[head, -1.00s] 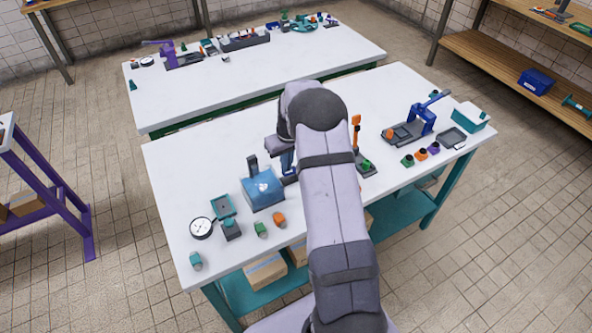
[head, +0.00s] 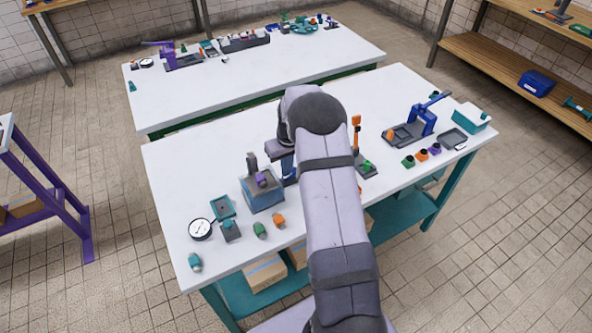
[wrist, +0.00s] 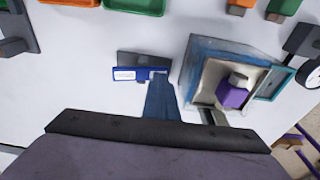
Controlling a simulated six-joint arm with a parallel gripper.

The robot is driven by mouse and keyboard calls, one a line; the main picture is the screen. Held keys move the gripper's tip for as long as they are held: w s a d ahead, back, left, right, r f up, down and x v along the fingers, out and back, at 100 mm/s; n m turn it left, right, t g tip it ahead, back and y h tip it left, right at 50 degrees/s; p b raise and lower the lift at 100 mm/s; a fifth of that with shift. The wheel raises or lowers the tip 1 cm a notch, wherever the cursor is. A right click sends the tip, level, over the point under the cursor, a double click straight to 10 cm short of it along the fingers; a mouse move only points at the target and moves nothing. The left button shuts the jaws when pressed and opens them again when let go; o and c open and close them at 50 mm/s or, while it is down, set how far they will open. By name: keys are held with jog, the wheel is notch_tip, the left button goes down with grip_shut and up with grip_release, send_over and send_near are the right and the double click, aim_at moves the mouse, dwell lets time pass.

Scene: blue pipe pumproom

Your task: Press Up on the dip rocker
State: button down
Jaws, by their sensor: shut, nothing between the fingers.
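In the wrist view a blue rocker (wrist: 126,74) with a white label on its left half sits on a dark grey base (wrist: 143,59). The label is too small to read. My gripper (wrist: 158,78) is shut and empty, its blue tip over the rocker's right end and seemingly touching it; the fingers hide part of that end. A blue dip tank (wrist: 194,72) stands to the right, with a purple part (wrist: 232,96) showing at its top. In the head view the tank (head: 264,198) is left of my gripper (head: 288,172), and my arm hides much of the rocker.
A round gauge (head: 201,229), a teal tray (head: 222,207) and small green and orange parts (head: 279,220) lie near the tank. An orange-handled upright device (head: 356,135) stands right of my arm. A blue press (head: 422,120) stands further right.

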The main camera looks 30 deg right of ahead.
jog(key=shift+s+f, duration=0.1)
notch_tip(320, 180, up, 9)
jog(key=p, duration=0.6)
jog(key=shift+f, duration=0.2)
dwell(0.6)
